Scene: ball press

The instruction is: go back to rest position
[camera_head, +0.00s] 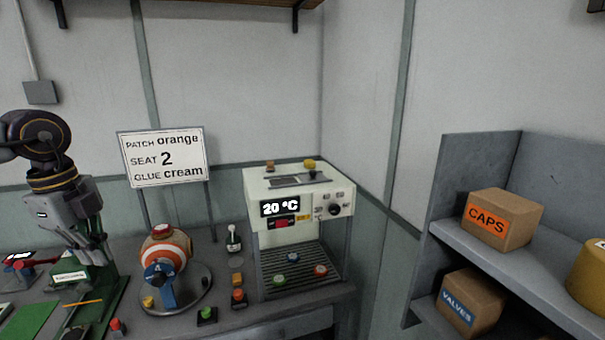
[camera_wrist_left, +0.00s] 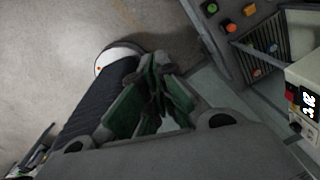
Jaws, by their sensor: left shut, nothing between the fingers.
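My left gripper (camera_head: 97,250) hangs at the left of the head view, on a dark wrist with a yellow ring. It points down and slightly right, in front of the green equipment on the bench. In the left wrist view its green-padded fingers (camera_wrist_left: 162,90) are together and empty, with grey floor behind them. The exact fingertips are hard to separate from the green background in the head view. My right gripper is not in view.
The bench holds an orange-and-white ball (camera_head: 168,240) on a round plate, several buttons, a sign (camera_head: 163,157) and a white machine (camera_head: 295,200) reading 20 °C. A shelf (camera_head: 470,245) with boxes stands right. The wrist view shows clear floor (camera_wrist_left: 60,50) beside the bench.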

